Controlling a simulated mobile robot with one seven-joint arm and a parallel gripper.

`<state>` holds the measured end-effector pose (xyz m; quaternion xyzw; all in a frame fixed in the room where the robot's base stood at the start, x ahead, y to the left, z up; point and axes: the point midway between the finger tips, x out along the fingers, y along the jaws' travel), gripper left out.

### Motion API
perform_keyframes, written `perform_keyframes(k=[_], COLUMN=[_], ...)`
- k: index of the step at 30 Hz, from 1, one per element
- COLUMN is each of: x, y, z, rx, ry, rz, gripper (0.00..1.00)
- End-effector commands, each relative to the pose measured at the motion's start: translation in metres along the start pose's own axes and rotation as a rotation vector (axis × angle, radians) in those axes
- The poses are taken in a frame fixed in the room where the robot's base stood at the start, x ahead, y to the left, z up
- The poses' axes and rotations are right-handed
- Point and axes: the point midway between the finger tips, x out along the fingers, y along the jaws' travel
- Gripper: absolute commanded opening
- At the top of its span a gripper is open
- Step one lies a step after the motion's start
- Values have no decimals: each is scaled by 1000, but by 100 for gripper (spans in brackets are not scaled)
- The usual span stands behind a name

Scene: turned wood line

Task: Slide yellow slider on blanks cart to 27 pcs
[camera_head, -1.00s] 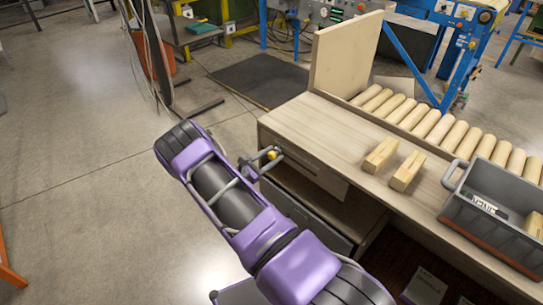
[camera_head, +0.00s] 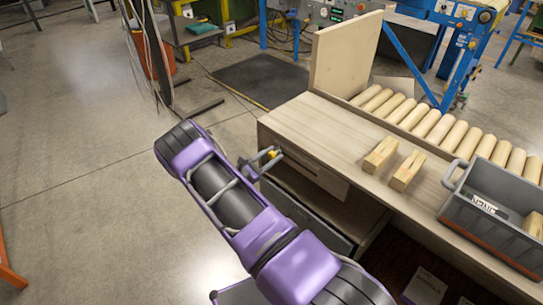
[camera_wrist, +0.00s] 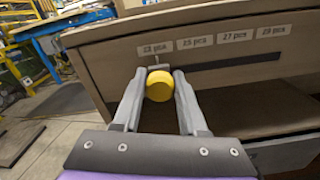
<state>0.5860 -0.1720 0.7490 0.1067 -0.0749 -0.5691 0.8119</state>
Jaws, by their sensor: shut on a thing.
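The yellow slider (camera_wrist: 160,86) is a round yellow knob at the left end of a dark slot (camera_wrist: 235,73) on the front of the blanks cart (camera_head: 310,165). A small pointer above it stands at the leftmost label (camera_wrist: 155,48), which seems to read 23 pcs. The 25 pcs label (camera_wrist: 195,42), 27 pcs label (camera_wrist: 235,36) and 29 pcs label (camera_wrist: 273,31) follow to the right. My gripper (camera_wrist: 160,88) is shut on the slider, one finger on each side. In the head view the slider (camera_head: 274,154) shows small beside my gripper.
On the cart top lie two wooden blocks (camera_head: 380,155) and a grey crate (camera_head: 490,220). A row of wooden rollers (camera_head: 440,128) and an upright board (camera_head: 345,55) stand behind. Below the slot the cart has an open shelf (camera_wrist: 260,112).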

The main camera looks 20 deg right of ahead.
Motion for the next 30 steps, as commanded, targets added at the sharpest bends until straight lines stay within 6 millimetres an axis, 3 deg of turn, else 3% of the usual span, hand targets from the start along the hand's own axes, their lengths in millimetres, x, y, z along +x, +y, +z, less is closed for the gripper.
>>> perform_keyframes(k=[17,27,30], x=[-1,-2,-1], y=[-5,-79,-93], z=[2,21,24], rx=[1,-6,-3], ry=[2,4,4], rz=[-2,-2,-2], gripper=[0,0,0])
